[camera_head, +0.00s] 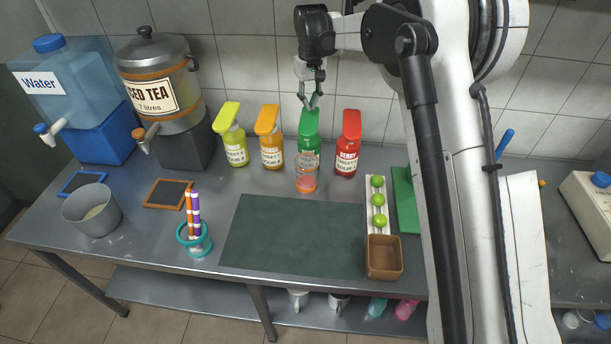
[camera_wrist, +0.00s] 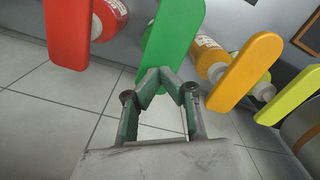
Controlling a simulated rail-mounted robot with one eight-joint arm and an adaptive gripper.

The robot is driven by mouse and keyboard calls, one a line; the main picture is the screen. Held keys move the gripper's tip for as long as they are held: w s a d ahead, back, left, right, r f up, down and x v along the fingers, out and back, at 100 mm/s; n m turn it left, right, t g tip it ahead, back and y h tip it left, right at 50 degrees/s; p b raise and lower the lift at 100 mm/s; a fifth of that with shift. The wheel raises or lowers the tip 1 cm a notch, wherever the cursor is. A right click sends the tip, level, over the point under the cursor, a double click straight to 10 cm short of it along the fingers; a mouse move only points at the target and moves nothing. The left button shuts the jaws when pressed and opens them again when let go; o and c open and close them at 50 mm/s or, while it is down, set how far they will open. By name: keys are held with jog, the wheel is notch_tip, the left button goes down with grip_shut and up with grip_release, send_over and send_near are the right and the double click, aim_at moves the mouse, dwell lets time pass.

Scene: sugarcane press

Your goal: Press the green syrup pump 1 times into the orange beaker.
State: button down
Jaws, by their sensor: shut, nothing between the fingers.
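The green syrup pump (camera_head: 308,123) stands in the row of bottles at the back of the counter, near the wall. Its flat green top also shows in the wrist view (camera_wrist: 178,32). The orange beaker (camera_head: 306,181) stands upright on the counter directly in front of the green bottle and covers its lower part; it looks clear with an orange tint. My gripper (camera_head: 311,106) is shut and empty, pointing down at the green pump's top. In the wrist view its fingertips (camera_wrist: 162,72) meet beside the green top; I cannot tell whether they touch it.
A red pump (camera_head: 349,124) stands close on the right, an orange one (camera_head: 267,120) and a yellow-green one (camera_head: 227,117) on the left. A dark mat (camera_head: 290,235) lies in front, with limes in a white holder (camera_head: 368,223) and a brown box (camera_head: 383,270) to its right.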

aim_at(310, 115)
jog(key=shift+f, duration=0.1)
jog(key=shift+f+b, duration=1.75)
jog(key=shift+f, duration=0.8)
jog(key=shift+r, duration=0.15)
jog(key=shift+r+p, duration=1)
jog(key=shift+r, duration=1.5)
notch_tip(310, 115, up, 6)
jog(key=shift+p, duration=1.2)
